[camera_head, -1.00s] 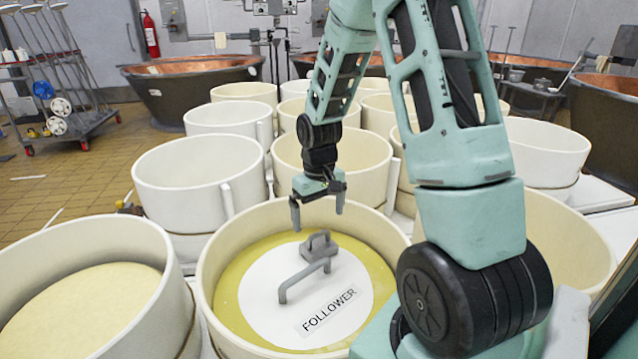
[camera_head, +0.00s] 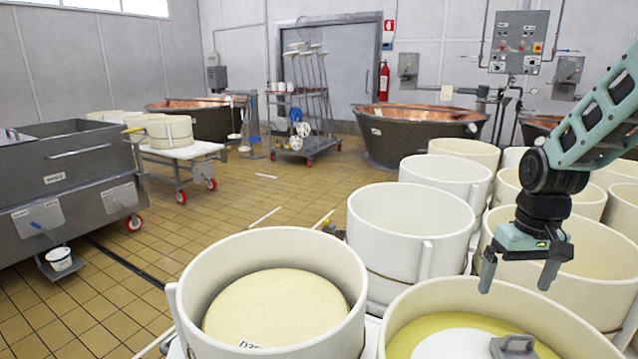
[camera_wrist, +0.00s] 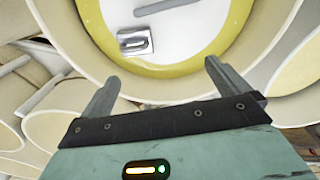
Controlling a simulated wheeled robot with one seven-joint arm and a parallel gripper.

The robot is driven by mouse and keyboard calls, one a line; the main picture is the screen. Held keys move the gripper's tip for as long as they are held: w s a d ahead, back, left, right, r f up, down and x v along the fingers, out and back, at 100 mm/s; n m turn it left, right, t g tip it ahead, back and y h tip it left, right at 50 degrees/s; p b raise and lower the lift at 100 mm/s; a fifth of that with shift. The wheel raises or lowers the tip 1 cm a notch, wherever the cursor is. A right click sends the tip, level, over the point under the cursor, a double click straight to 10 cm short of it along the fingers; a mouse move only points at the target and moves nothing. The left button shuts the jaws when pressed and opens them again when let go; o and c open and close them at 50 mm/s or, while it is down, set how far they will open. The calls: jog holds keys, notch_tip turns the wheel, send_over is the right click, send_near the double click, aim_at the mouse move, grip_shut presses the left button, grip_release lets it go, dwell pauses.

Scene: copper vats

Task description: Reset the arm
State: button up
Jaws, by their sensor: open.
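My gripper (camera_head: 520,277) hangs at the right of the head view, open and empty, its two fingers pointing down. It is above the back edge of a cream mould holding a white follower disc (camera_head: 450,346) on a yellow surface. The disc's grey handle block (camera_head: 513,346) is at the bottom edge of the head view. In the wrist view my gripper's fingers (camera_wrist: 158,80) are spread apart with nothing between them. The follower disc (camera_wrist: 190,32) and its grey block (camera_wrist: 135,41) lie beyond the fingers, apart from them. My arm reaches in from the right edge.
Several cream moulds (camera_head: 412,225) crowd the right half. A mould with a cheese (camera_head: 275,308) stands at front centre. Copper vats (camera_head: 420,130), a tool trolley (camera_head: 308,125) and a steel tank (camera_head: 70,180) stand behind and left. The tiled floor (camera_head: 200,245) is mostly open.

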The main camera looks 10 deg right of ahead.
jog(key=s+a+r+n+p, duration=0.1)
jog(key=a+r+n, duration=0.1)
jog(key=a, duration=0.4)
jog(key=s+a+r+n+p, duration=0.1)
jog(key=s+a+r, duration=0.1)
jog(key=a, duration=0.5)
jog(key=s+a+r+n+p, duration=0.3)
jog(key=s+a+n, duration=0.3)
jog(key=s+a, duration=0.9)
jog(key=shift+s+r, duration=0.35)
jog(key=shift+s, duration=0.25)
